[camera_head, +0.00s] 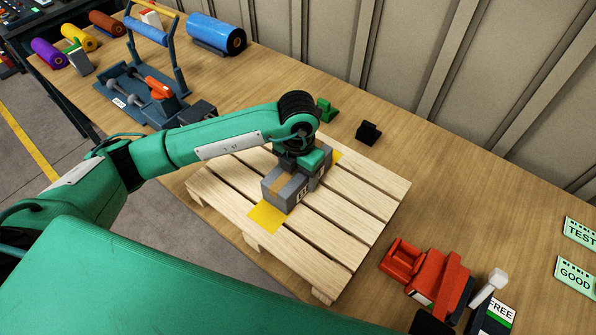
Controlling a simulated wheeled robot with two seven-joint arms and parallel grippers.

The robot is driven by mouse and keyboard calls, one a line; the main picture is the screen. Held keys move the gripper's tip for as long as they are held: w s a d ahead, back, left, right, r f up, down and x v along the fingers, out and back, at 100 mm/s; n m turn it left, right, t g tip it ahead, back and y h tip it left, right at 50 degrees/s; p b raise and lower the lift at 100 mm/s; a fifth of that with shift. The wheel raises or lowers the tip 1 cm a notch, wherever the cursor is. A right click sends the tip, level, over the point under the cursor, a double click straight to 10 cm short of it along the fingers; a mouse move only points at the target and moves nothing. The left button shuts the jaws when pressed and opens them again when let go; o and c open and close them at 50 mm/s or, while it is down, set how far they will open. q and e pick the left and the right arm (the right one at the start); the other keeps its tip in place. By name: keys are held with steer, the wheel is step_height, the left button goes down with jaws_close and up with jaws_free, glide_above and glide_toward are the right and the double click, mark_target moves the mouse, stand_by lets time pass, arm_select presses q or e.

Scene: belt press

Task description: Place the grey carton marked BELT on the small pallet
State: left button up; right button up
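The grey carton (277,191) has a brown tape stripe and white marking, partly covered, on its side. It is over the small wooden pallet (365,207), on or just above a yellow patch (265,217) that shows at both ends of it. My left gripper (301,168) points down onto the far half of the carton. Its fingertips are hidden by the wrist and the carton, so I cannot see whether they grip it. I cannot make out my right gripper; a large green link of mine fills the bottom left.
A red tool (425,270) and a FREE sign (501,312) are right of the pallet. A black block (368,132) and a green piece (326,110) stand behind it. A blue press (150,90) and colored rolls are at back left. A wall runs behind.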

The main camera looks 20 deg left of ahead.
arm_select(q)
steer(key=shift+f, duration=0.15)
steer(key=o, duration=1.2)
steer(key=shift+o, duration=1.1)
steer(key=shift+r, duration=0.5)
step_height(320, 180, up, 11)
steer(key=b, duration=0.3)
steer(key=shift+r, duration=0.15)
steer(key=shift+r, duration=0.1)
